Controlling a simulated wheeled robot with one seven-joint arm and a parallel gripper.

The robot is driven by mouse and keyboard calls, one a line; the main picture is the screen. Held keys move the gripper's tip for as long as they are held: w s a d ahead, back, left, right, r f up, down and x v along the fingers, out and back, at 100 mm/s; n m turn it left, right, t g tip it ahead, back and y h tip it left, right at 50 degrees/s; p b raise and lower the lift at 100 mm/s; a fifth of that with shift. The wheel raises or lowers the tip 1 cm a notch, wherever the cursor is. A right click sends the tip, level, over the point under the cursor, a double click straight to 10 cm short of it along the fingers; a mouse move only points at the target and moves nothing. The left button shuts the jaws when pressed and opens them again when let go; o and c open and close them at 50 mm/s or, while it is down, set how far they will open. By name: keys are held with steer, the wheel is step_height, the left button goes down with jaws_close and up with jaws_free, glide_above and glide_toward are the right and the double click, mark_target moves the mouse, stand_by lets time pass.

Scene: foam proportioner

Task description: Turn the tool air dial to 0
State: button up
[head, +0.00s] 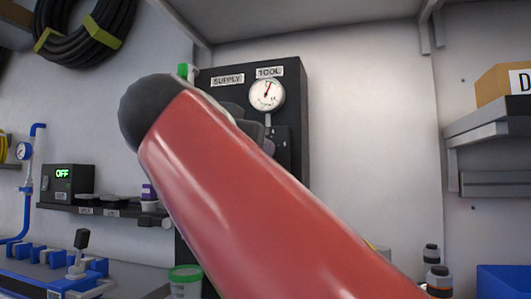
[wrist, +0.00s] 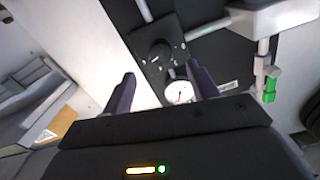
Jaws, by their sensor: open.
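The black dial panel (head: 297,95) carries a white round gauge (head: 267,94) under a TOOL label (head: 269,72); its red needle points up and slightly right. In the wrist view, a round black knob (wrist: 159,52) sits on a dark square plate with small pale marks. The gauge also shows there (wrist: 179,93), nearer my gripper. My gripper (wrist: 161,74) is open, its two dark fingers apart on either side of the view of the knob and gauge, holding nothing. Contact with the knob cannot be told. In the head view my red arm hides most of the gripper and knob.
A SUPPLY label (head: 227,79) is left of the TOOL label. A green-handled valve (wrist: 269,88) is at right in the wrist view. A shelf with a box reading OFF (head: 68,184) is at left. A cardboard box (head: 502,84) stands on the right shelf.

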steer(key=p+x, duration=0.3)
steer(key=x, duration=0.4)
steer(key=shift+w, duration=0.25)
steer(key=shift+c, duration=0.3)
steer(key=c, duration=0.9)
steer(key=shift+d, duration=0.1)
steer(key=shift+c, duration=0.2)
